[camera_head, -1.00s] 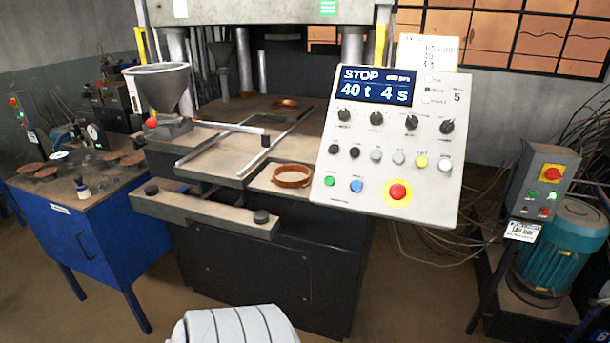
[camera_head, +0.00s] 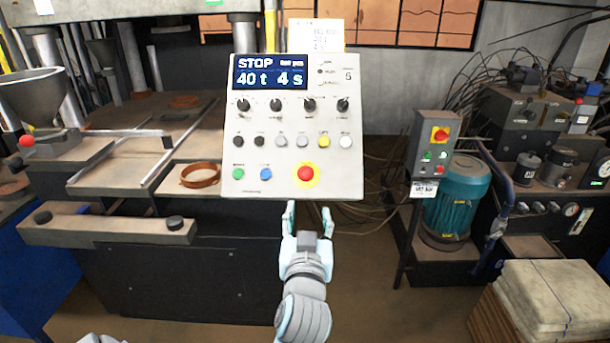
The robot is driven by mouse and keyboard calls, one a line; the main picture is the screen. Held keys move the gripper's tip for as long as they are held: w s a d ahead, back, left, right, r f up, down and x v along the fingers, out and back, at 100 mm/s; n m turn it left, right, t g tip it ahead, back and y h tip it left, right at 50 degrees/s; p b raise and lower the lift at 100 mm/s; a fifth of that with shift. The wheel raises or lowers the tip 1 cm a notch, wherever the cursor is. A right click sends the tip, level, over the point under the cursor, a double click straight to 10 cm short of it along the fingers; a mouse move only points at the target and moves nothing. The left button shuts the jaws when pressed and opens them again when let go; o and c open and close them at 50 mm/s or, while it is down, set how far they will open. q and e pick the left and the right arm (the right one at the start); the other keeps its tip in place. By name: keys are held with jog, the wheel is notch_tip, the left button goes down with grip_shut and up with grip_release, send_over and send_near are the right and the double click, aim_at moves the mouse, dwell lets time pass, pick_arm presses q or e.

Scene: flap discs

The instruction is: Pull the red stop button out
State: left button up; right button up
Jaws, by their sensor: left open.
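The red stop button (camera_head: 305,174) is a round red cap on a yellow disc. It sits at the lower right of the light grey control panel (camera_head: 270,215), whose display (camera_head: 270,78) reads "STOP 40 t 4 s". My left gripper (camera_head: 309,212) is open and empty, just below the panel's lower edge in the picture. Its two pale fingers point up towards the panel, one on either side below the button, and do not touch the button. I cannot tell how far in front of the panel they are. My right gripper is not in view.
A green button (camera_head: 238,174) and a blue button (camera_head: 266,174) sit left of the stop button, with knobs above. A grey switch box (camera_head: 425,160) with its own red knob on yellow stands right, by a teal motor (camera_head: 458,200). A brown ring (camera_head: 200,175) lies on the press at left.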

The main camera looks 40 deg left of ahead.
aim_at(306, 171)
pick_arm(q)
jog(key=x, duration=0.4)
jog(key=r+x, duration=0.1)
jog(key=x, duration=0.4)
jog(key=a+x, duration=0.1)
jog(key=x, duration=0.4)
jog(key=shift+s+r+p, duration=0.25)
jog(key=shift+p, duration=0.05)
